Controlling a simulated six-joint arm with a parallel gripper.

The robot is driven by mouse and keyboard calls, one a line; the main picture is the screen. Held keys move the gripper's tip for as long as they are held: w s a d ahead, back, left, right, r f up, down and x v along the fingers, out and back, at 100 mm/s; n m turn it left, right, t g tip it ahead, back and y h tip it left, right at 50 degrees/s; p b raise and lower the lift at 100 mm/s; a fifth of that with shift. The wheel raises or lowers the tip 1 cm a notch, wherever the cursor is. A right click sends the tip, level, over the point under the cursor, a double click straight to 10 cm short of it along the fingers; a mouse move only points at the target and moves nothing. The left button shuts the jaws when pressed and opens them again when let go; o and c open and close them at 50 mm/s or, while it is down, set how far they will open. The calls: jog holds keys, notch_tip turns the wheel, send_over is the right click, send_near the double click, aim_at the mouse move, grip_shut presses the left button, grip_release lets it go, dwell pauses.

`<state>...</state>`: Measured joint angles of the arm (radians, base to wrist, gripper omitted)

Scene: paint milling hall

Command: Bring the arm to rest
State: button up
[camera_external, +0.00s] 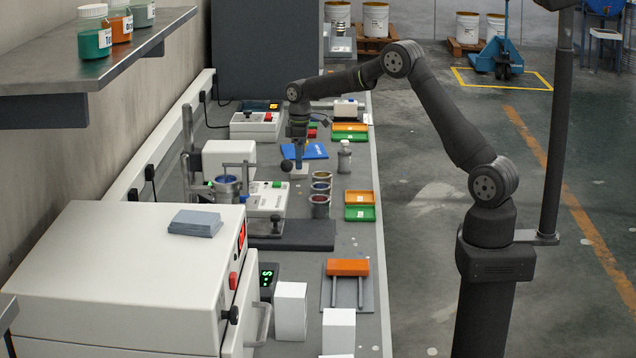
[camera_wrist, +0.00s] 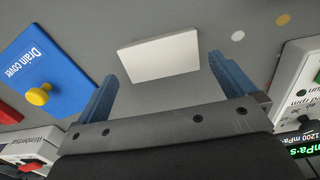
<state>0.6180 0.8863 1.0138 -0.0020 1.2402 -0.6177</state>
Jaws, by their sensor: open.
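My gripper (camera_external: 299,163) points down over the bench in the external view, at the end of my bent arm. In the wrist view its two blue fingers stand wide apart (camera_wrist: 162,72), with nothing clamped between them. A flat white block (camera_wrist: 158,56) lies on the grey bench just ahead of the fingertips. I cannot tell how small the gap is between fingers and block.
A blue drain cover (camera_wrist: 45,72) with a yellow knob lies to the left in the wrist view. White instruments (camera_wrist: 298,85) stand to the right. In the external view, stacked cans (camera_external: 320,205), a grey bottle (camera_external: 344,157) and colored trays (camera_external: 360,205) crowd the bench. The floor aisle is open.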

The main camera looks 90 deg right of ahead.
notch_tip(320, 180, down, 4)
jog(key=shift+r, duration=0.15)
notch_tip(320, 180, up, 31)
jog(key=w+a+n, duration=0.3)
jog(key=a, duration=1)
jog(key=w+a+r+n, duration=0.1)
jog(key=w+a+n, duration=0.2)
jog(key=a, duration=1.1)
jog(key=shift+a, duration=0.25)
jog(key=shift+r, duration=0.15)
